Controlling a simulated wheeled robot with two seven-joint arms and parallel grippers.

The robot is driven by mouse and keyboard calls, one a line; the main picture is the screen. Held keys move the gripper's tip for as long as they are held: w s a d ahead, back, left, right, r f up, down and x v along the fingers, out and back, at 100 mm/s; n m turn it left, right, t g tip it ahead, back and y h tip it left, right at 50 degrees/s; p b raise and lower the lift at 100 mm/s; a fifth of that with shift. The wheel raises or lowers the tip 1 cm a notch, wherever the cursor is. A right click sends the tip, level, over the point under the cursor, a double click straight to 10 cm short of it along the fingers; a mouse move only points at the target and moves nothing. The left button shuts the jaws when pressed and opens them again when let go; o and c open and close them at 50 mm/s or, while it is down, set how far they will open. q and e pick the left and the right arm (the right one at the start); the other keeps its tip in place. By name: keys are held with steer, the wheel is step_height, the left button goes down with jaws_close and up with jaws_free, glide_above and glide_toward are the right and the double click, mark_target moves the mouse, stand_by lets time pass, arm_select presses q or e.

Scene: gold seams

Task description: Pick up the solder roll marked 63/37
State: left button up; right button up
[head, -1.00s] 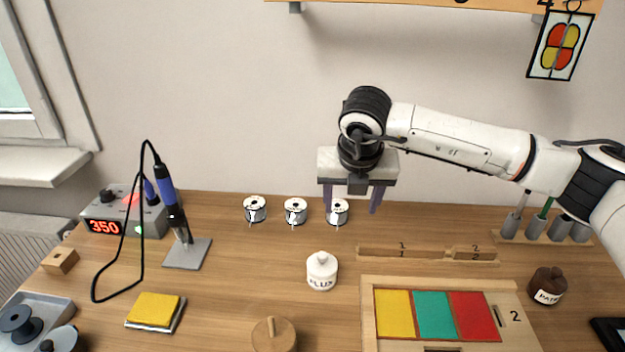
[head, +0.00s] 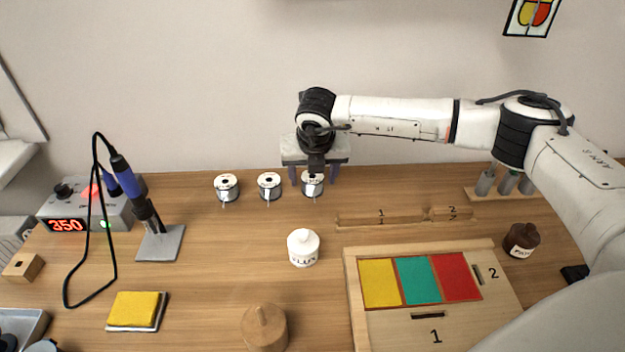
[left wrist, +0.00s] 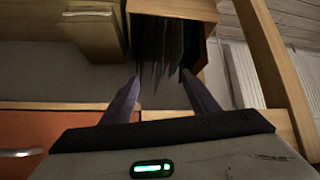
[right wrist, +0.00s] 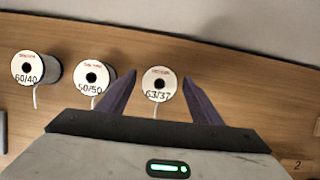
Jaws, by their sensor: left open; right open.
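Three solder rolls stand in a row on the table. The roll marked 63/37 (right wrist: 158,85) is the rightmost one in the right wrist view; it also shows in the head view (head: 313,188). The roll marked 50/50 (right wrist: 92,78) stands to its left, seen also in the head view (head: 269,186). The roll marked 60/40 (right wrist: 30,70) is leftmost, also in the head view (head: 226,187). My right gripper (right wrist: 160,75) is open and empty, its fingers on either side of the 63/37 roll in the picture; contact is not visible. My left gripper (left wrist: 158,75) is open, away from the table top.
A white flux jar (head: 303,247) stands in front of the rolls. A wooden rail (head: 380,220) and a board with coloured panels (head: 348,275) lie to the right. The soldering iron stand (head: 160,244) is at the left. Free table lies between stand and flux jar.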

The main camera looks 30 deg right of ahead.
steer(key=shift+w+f, duration=0.2)
steer(key=shift+f, duration=0.25)
arm_select(q)
steer(key=shift+w+r, duration=0.25)
steer(key=shift+w, duration=0.1)
arm_select(e)
steer(key=shift+c, duration=0.2)
steer(key=c, duration=1.4)
arm_select(q)
steer(key=shift+s+f, duration=0.2)
steer(key=shift+s, duration=0.05)
arm_select(e)
steer(key=shift+r, duration=0.15)
steer(key=shift+c, duration=0.3)
